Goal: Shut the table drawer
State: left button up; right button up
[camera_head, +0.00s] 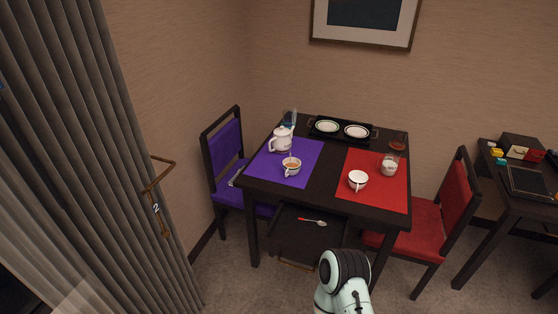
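The dark table (325,172) stands in the room's corner. Its drawer (290,243) is pulled out at the front, below the tabletop. A spoon with a red handle (312,221) lies inside it. The drawer's handle (296,265) shows at its front lower edge. A pale arm link of mine with a black joint rises from the bottom edge, right of the drawer in the picture, and hides part of that area. I cannot tell whether it touches the drawer. Neither gripper's fingers show.
A purple chair (226,150) stands left of the table and a red chair (456,200) right. Cups, a teapot (281,139) and a plate tray (342,140) stand on top. A curtain (75,110) hangs at left. Carpet (225,275) is clear in front.

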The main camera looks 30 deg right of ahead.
aim_at(288, 236)
jog(key=z, duration=0.4)
jog(key=l+z, duration=0.15)
jog(key=z, duration=0.6)
